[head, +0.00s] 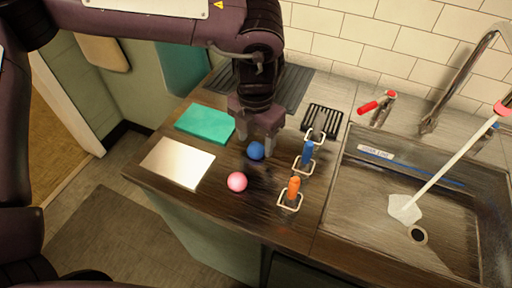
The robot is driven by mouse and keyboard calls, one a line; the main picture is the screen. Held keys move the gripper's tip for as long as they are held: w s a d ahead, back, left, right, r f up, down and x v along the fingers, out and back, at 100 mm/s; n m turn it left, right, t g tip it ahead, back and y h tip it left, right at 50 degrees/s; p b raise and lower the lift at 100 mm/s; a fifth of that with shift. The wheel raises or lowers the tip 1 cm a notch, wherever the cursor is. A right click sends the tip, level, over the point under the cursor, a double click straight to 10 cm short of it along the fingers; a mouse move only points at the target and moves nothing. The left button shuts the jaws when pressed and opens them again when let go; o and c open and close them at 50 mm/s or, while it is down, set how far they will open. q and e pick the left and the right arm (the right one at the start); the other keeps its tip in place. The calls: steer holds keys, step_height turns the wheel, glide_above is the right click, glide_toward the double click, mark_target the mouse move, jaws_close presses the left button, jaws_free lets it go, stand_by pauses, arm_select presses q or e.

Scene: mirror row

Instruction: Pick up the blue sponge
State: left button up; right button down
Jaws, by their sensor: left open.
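A round blue thing (256,151), which I take for the blue sponge, sits on the dark wooden counter (215,195). My left gripper (256,146) points down over it. Its jaws are open, with one fingertip to the left of the blue sponge and one to the right. The upper part of the sponge is close to the fingers, and I cannot tell whether they touch it. My right gripper is not in view.
A pink ball (237,182) lies in front of the blue sponge. A teal slab (205,123) and a pale board (177,163) lie left. The sink (380,215) is right.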

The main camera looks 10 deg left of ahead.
arm_select(q)
steer(key=shift+f, duration=0.6)
steer(key=shift+c, duration=1)
steer(key=c, duration=0.9)
steer(key=shift+o, duration=0.2)
steer(key=shift+r, duration=0.15)
step_height(320, 180, up, 11)
step_height(320, 180, up, 9)
steer(key=p, duration=0.2)
glide_above(256, 146)
